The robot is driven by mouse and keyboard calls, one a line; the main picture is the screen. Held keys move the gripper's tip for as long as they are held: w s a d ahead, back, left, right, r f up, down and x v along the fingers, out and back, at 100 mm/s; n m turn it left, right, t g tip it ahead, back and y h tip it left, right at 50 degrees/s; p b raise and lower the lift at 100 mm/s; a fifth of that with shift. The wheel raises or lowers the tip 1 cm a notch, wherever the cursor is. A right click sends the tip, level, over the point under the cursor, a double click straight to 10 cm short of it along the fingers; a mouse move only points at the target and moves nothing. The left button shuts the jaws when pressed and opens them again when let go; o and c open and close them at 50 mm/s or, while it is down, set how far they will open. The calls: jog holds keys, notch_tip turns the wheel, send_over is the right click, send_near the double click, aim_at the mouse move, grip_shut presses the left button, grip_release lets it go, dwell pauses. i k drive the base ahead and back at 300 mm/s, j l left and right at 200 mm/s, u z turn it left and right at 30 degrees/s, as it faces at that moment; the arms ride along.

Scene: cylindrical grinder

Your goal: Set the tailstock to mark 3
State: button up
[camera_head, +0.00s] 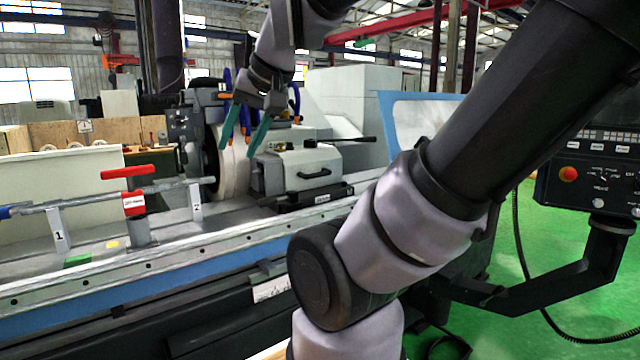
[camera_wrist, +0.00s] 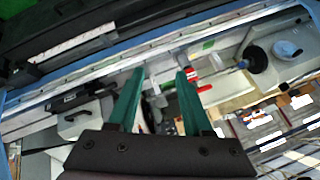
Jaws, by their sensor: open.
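The tailstock appears to be the grey post with a red T-handle (camera_head: 124,172) and a red labelled block (camera_head: 135,204), standing on the machine bed at left. A horizontal bar runs through it. A plate marked 1 (camera_head: 60,236) is left of it and a plate marked 2 (camera_head: 196,207) is right of it. I cannot make out a mark 3. My gripper (camera_head: 238,150) has green fingers, open and empty, pointing down, right of the tailstock and above the bed.
A grey housing with a black handle (camera_head: 318,174) stands right of my gripper, beside a pale grinding wheel (camera_head: 232,170). A green patch (camera_head: 77,261) and a yellow patch (camera_head: 112,244) lie on the bed. A control panel (camera_head: 600,172) with a red button is at far right.

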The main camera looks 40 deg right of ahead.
aim_at(316, 174)
jog(key=i+l, duration=0.15)
jog(key=l, duration=0.2)
jog(key=i+l, duration=0.15)
jog(key=l, duration=0.15)
jog(key=i+l+u, duration=0.1)
jog(key=l, duration=0.25)
jog(key=i+l, duration=0.15)
jog(key=l, duration=0.2)
